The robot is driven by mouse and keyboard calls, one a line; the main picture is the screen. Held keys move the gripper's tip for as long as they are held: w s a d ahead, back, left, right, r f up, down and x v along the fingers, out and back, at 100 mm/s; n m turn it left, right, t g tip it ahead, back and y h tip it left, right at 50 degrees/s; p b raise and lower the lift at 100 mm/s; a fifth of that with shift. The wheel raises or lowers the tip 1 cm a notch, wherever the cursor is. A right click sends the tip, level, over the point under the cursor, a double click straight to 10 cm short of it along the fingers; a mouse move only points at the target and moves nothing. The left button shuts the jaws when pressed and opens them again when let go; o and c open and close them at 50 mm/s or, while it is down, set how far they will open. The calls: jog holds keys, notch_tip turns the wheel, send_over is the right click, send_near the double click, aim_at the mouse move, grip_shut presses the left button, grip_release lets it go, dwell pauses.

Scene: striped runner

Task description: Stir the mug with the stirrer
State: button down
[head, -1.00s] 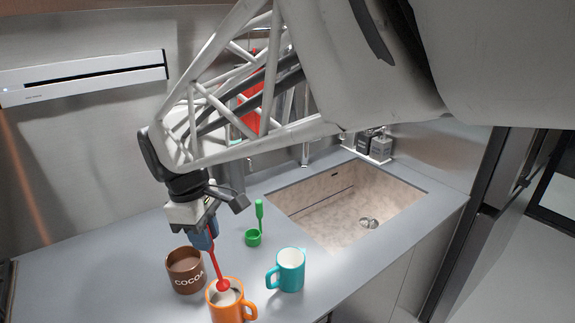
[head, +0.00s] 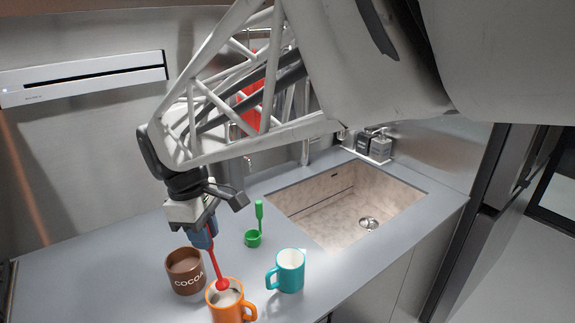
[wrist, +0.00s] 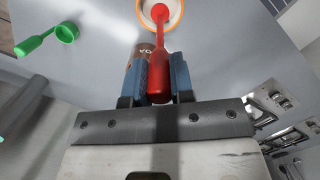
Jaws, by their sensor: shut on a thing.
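My gripper (head: 203,236) is shut on a red stirrer (head: 215,262), seen between the blue fingers (wrist: 159,82) in the wrist view. The stirrer (wrist: 160,55) slants down, and its round red head is at the mouth of the orange mug (head: 228,310). The mug's light brown contents show around the head. The orange mug's rim (wrist: 178,20) is at the top of the wrist view. A brown mug marked COCOA (head: 186,277) stands close behind and left of the orange mug, partly hidden by my gripper in the wrist view.
A teal mug (head: 290,271) stands right of the orange mug. The counter left of the mugs is clear.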

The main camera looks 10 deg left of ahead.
jog(key=shift+r, duration=1.75)
jog(key=shift+w, duration=0.1)
